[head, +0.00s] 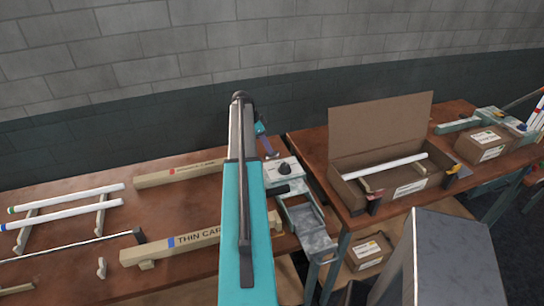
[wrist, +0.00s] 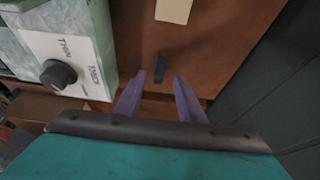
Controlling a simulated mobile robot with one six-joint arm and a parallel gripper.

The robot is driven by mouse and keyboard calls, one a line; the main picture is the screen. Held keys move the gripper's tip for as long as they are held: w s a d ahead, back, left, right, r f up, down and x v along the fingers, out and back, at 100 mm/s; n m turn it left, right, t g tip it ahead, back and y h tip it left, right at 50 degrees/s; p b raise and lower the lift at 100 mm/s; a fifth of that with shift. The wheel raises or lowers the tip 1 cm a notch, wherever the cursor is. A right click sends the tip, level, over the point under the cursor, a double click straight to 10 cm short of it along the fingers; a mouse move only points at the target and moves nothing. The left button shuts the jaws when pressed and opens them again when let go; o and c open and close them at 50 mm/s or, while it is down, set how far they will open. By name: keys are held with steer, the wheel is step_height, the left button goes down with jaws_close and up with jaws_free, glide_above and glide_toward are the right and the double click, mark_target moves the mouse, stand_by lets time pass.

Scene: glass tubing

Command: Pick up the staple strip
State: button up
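A small dark grey strip (wrist: 161,67), which looks like the staple strip, lies on the brown tabletop (wrist: 215,60) in the wrist view. My gripper (wrist: 159,78) has two purple fingers spread apart, with nothing between them that I can make out. The strip shows just beyond the fingertips, about in line with the gap. I cannot tell the height of the fingers above it. In the head view my gripper (head: 263,138) is mostly behind my arm, and I cannot make out the strip there.
A green machine with a black knob (wrist: 58,75) stands close on the left in the wrist view. A cream piece (wrist: 174,10) lies beyond the strip. In the head view, an open cardboard box (head: 400,185) is on the right table and white tubes (head: 70,213) on the left.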

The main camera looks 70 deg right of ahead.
mark_target(272, 155)
steer(key=shift+s+f, duration=0.1)
steer(key=shift+p+x, duration=1.2)
steer(key=shift+p, duration=0.05)
steer(key=shift+p+x, duration=0.35)
steer(key=shift+x, duration=0.9)
steer(key=shift+s, duration=0.1)
jaws_close()
